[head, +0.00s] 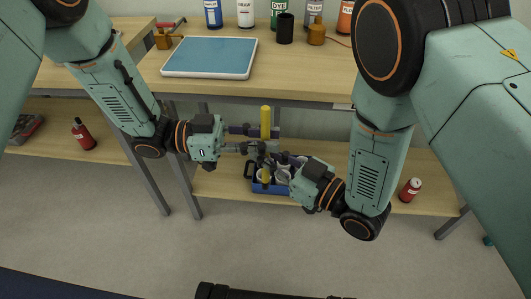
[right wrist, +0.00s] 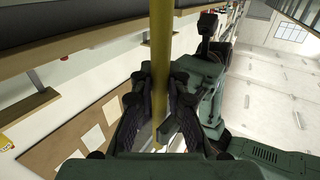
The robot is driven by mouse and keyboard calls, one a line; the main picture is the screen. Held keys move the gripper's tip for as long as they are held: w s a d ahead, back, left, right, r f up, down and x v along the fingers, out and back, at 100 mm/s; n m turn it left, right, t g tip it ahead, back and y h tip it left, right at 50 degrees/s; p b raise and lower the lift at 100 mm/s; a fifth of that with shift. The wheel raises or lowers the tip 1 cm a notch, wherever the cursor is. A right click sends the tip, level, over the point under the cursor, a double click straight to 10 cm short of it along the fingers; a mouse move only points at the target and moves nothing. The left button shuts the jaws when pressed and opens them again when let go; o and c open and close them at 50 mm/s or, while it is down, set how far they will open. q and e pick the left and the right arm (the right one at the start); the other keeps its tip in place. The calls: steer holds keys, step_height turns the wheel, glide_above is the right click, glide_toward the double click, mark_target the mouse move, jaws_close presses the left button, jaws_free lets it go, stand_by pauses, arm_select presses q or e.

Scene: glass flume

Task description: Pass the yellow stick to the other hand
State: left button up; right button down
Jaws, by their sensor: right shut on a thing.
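The yellow stick (head: 265,120) stands upright in the air in the middle of the head view, and its lower end shows below the fingers. My right gripper (head: 264,156) is shut on its lower part. In the right wrist view the stick (right wrist: 161,50) runs between the dark finger pads of this gripper (right wrist: 160,118). My left gripper (head: 262,139) comes in from the left, above the right one. Its fingers are spread apart and reach to the stick, one on each side as far as I can see. Whether they touch it is hard to tell.
A wooden bench (head: 290,88) behind carries a blue-topped tray (head: 210,57), several bottles and a black cup (head: 285,28). On the shelf below, a blue crate (head: 262,188) holds pale items, with a red bottle (head: 83,134) and a red can (head: 410,189) farther out.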

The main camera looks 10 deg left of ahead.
arm_select(q)
steer(key=o, duration=0.3)
steer(key=shift+a, duration=0.1)
steer(key=a, duration=1.2)
steer(key=w+d+f+n+t+y, duration=0.2)
steer(key=d+f+n+t+y, duration=0.15)
steer(key=f+n+t, duration=0.3)
steer(key=s+f+n+y, duration=0.6)
steer(key=f+n+y, duration=0.1)
steer(key=f, duration=0.5)
steer(key=s+a+f+n+g+y, duration=0.1)
steer(key=s+a+f+g+y, duration=0.1)
steer(key=s, duration=0.5)
steer(key=s+a+f+n+g+y, duration=0.2)
steer(key=s+a+g+y, duration=0.1)
steer(key=s, duration=0.5)
steer(key=s+a+f+n+g+y, duration=0.1)
steer(key=s+a+f+g+y, duration=0.1)
steer(key=s+a, duration=0.2)
steer(key=s, duration=0.3)
steer(key=shift+s+f+g, duration=0.15)
steer(key=shift+s+g, duration=0.15)
steer(key=shift+g, duration=0.05)
